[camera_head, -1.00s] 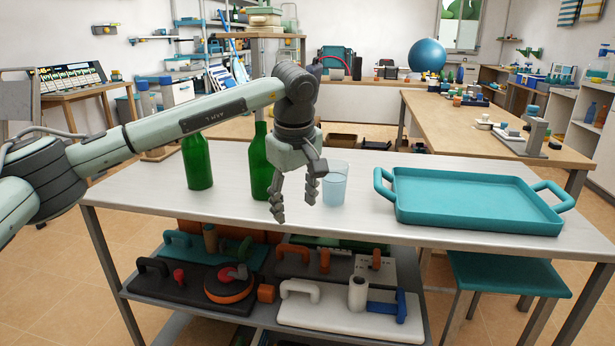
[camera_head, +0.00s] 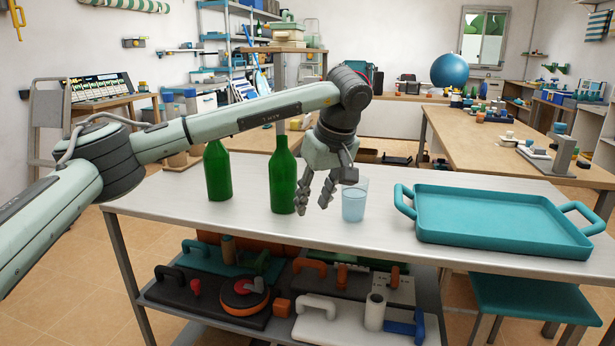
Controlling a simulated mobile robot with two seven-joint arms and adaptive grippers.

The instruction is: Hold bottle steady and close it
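Two green bottles stand upright on the metal table (camera_head: 380,240). The left bottle (camera_head: 217,172) is partly behind my arm, which hides its top. The right bottle (camera_head: 283,177) shows nearly whole; I cannot tell whether a cap is on it. My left gripper (camera_head: 312,208) hangs just right of the right bottle, fingers pointing down and spread apart, with nothing between them. A clear bluish cup (camera_head: 354,203) stands right of the gripper, its upper part close to or behind a finger. I see no loose cap. My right gripper is not in view.
A teal tray (camera_head: 500,222) with two handles fills the table's right side. The front strip of the table is clear. A lower shelf (camera_head: 170,300) holds several tools and boards. A teal stool (camera_head: 530,298) stands at the lower right.

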